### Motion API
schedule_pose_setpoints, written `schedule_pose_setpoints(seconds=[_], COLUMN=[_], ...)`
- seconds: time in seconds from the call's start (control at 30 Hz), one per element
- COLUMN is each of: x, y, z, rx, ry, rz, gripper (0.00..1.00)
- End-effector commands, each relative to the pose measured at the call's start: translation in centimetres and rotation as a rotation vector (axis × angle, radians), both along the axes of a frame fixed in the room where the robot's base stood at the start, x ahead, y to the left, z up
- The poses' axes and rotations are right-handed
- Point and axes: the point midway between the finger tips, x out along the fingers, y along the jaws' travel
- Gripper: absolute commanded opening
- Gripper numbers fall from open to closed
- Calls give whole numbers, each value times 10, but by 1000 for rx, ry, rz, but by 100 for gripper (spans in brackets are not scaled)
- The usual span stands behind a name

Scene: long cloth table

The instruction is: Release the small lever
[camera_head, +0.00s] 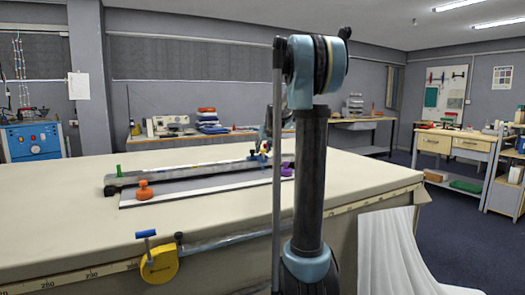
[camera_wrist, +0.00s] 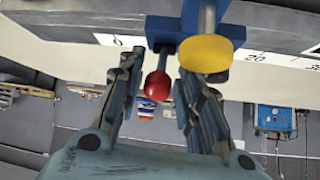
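In the wrist view, a small lever with a red ball knob (camera_wrist: 157,86) sticks out of a blue mount (camera_wrist: 168,35) on a long grey bar (camera_wrist: 285,22). My gripper (camera_wrist: 160,70) has its fingers apart, one on each side of the red knob. Narrow gaps show beside the knob, so it looks open; contact is hard to judge. A yellow round knob (camera_wrist: 206,54) sits close by the right finger's tip. In the head view, the grey bar (camera_head: 190,174) lies on the table, and my arm hides most of my gripper and the bar's right end.
The long cloth table (camera_head: 80,215) has a ruler strip along its front edge. An orange knob (camera_head: 144,190) and a green knob (camera_head: 118,171) stand at the bar's left end. A yellow tape device (camera_head: 159,265) hangs at the front edge. The left cloth is clear.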

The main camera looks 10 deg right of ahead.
Motion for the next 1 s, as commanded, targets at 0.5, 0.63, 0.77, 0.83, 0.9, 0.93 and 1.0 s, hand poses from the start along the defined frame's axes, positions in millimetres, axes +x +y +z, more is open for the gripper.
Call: schedule_pose_setpoints(seconds=[0.5,0.63,0.77,0.83,0.9,0.93,1.0], x=[-46,-61,-73,-78,-81,-82,-84], y=[-8,-10,-12,-13,-13,-13,-14], z=[44,58,70,74,78,79,80], rx=[1,0,0,0,0,0,1], ry=[0,1,1,1,1,1,1], rz=[-1,0,0,0,0,0,1], gripper=[33,33,33,33,33,33,33])
